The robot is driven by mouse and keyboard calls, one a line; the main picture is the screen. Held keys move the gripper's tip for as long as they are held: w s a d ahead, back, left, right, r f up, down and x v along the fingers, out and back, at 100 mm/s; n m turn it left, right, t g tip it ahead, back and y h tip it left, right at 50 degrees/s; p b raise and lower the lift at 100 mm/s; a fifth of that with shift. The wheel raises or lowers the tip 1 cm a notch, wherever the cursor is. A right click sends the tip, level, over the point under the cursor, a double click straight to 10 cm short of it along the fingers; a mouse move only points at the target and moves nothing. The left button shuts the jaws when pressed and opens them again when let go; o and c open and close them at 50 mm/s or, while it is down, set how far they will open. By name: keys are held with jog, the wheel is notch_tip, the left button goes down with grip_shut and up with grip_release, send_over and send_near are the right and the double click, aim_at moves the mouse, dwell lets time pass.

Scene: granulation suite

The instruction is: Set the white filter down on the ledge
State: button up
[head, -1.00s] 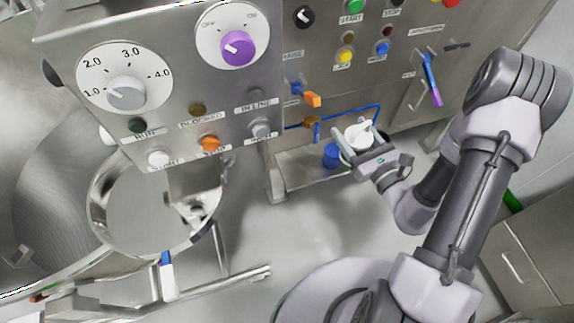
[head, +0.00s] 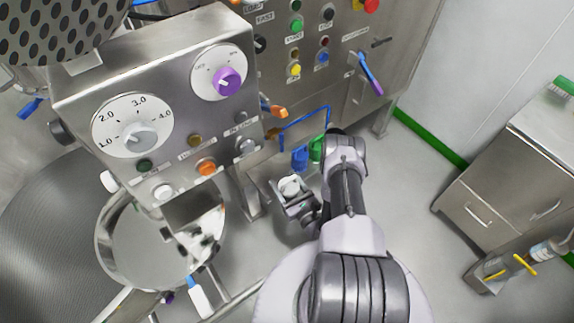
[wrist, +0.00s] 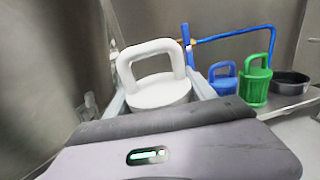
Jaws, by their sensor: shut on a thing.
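The white filter (wrist: 160,92), a round cap with a thick loop handle, stands roughly upright between the fingers of my gripper (wrist: 158,98) in the wrist view. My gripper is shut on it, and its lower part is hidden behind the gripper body. In the head view the white filter (head: 290,185) and my gripper (head: 292,192) are below the control panel, in front of the blue filter. The steel ledge (wrist: 302,101) shows at the right of the wrist view. Whether the white filter touches the ledge cannot be told.
A blue filter (wrist: 224,78), a green filter (wrist: 257,82) and a dark round dish (wrist: 290,82) stand on the ledge. A blue pipe (wrist: 232,34) runs above them. The control box (head: 160,110) and a steel bowl (head: 150,245) are to the left in the head view.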

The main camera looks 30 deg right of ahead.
aim_at(289, 191)
jog(key=shift+m+h, duration=0.5)
jog(key=shift+h, duration=0.3)
jog(key=s+f, duration=0.2)
jog(key=f, duration=0.1)
jog(key=shift+s+d+f, duration=0.2)
jog(key=shift+s+d, duration=0.15)
jog(key=shift+w+f+b, duration=0.4)
jog(key=shift+w, duration=0.1)
jog(key=w+f+b, duration=0.1)
jog(key=w+b, duration=0.2)
jog(key=w, duration=0.2)
jog(key=w+f+b, duration=0.2)
jog(key=w+b, duration=0.1)
jog(key=w, duration=0.1)
jog(key=w+a+f+b, duration=0.1)
jog(key=w+f+b, duration=0.1)
jog(key=w+b, duration=0.2)
jog(key=shift+w+a, duration=0.1)
jog(key=shift+w, duration=0.7)
jog(key=shift+r, duration=0.25)
jog(key=o, duration=1.5)
jog(key=shift+f, duration=0.15)
